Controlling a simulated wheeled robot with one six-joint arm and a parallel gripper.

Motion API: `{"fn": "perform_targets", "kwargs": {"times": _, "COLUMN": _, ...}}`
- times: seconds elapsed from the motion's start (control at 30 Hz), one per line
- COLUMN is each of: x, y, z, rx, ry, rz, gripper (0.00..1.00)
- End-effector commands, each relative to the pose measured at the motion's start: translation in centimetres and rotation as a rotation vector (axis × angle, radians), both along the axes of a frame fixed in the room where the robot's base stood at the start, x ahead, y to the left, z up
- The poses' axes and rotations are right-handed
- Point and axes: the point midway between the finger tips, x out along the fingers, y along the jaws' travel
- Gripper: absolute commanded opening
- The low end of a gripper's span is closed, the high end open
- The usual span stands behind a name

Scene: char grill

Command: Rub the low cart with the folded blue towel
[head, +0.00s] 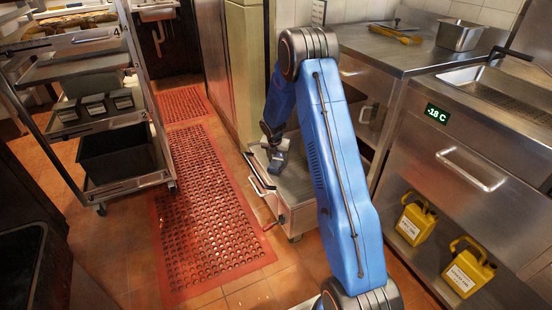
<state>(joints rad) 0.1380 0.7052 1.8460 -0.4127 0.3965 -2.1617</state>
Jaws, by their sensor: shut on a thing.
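The low cart (295,188) stands on the floor in the middle of the head view, with a metal top and a handle on its left side. My gripper (274,145) points down over the far left part of the cart top. It is shut on the folded blue towel (279,160), which looks small and grey-blue here. The towel is at or just above the cart top; I cannot tell whether it touches. My arm hides the right part of the cart.
A wheeled rack (126,120) with trays and a black bin stands at the left. Red perforated mats (205,215) cover the floor between rack and cart. Steel counters (375,50) line the right side, with yellow jugs (468,270) on a low shelf.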

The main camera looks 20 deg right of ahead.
Motion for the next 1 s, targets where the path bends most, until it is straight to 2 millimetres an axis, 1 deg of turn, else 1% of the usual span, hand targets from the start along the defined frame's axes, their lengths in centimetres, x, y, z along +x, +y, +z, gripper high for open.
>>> {"fn": "perform_targets", "kwargs": {"times": 0.27, "x": -1.0, "y": 0.0, "z": -0.1, "rx": 0.001, "ry": 0.004, "rz": -0.001, "gripper": 0.35}}
{"fn": "perform_targets", "kwargs": {"times": 0.63, "x": -3.6, "y": -0.1, "z": 0.1, "rx": 0.001, "ry": 0.004, "rz": -0.001, "gripper": 0.35}}
{"fn": "perform_targets", "kwargs": {"times": 0.87, "x": -4.1, "y": -0.2, "z": 0.1, "rx": 0.000, "ry": 0.002, "rz": 0.001, "gripper": 0.35}}
{"fn": "perform_targets", "kwargs": {"times": 1.0, "x": -4.9, "y": -0.2, "z": 0.0, "rx": 0.001, "ry": 0.002, "rz": -0.001, "gripper": 0.35}}
